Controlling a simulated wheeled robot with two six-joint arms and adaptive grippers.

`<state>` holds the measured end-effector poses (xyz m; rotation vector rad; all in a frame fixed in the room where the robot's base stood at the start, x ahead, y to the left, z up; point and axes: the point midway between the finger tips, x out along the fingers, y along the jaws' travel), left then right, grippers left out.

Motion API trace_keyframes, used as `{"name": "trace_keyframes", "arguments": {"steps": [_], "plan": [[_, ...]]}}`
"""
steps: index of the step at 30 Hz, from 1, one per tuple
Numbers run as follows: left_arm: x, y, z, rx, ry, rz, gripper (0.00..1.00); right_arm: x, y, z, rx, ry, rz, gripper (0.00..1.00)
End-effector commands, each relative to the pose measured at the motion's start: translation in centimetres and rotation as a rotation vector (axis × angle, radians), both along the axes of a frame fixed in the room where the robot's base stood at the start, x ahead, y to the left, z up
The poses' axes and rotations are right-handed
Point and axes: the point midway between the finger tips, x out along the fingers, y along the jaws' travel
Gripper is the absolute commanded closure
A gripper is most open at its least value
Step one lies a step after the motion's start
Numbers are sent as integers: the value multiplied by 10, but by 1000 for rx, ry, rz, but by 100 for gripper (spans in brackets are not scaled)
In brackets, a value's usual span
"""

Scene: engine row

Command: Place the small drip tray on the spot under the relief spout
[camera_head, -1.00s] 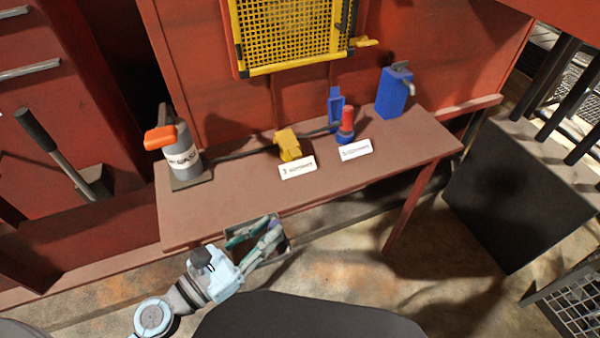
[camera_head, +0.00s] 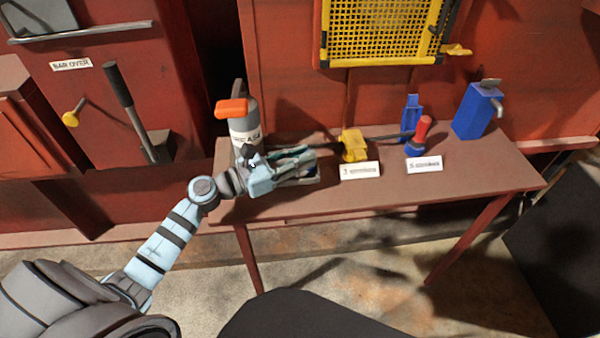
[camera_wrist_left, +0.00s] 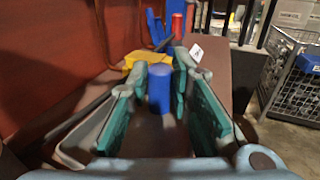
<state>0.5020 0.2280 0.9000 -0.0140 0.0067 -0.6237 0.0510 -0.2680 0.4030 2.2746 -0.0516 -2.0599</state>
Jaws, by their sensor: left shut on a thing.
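I cannot tell if the tray touches the bench. A blue box (camera_head: 472,112) with a grey bent spout (camera_head: 497,106) stands at the bench's right end. My right gripper is not in view.
The bench (camera_head: 400,200) also carries a grey grease can (camera_head: 243,128) with an orange top, a yellow block (camera_head: 354,146), a red-topped blue piece (camera_head: 420,135) and white labels. A yellow mesh guard (camera_head: 382,30) hangs above. Bare bench lies along the front right.

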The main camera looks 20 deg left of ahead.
Motion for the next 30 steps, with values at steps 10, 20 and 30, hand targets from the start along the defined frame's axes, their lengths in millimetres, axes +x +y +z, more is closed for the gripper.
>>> {"name": "trace_keyframes", "arguments": {"steps": [10,20,30], "plan": [[3,2,-44,-1,-1,0,100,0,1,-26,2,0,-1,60],[3,2,-47,0,0,0,66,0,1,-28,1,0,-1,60],[3,2,-46,0,0,0,60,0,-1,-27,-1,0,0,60]]}}
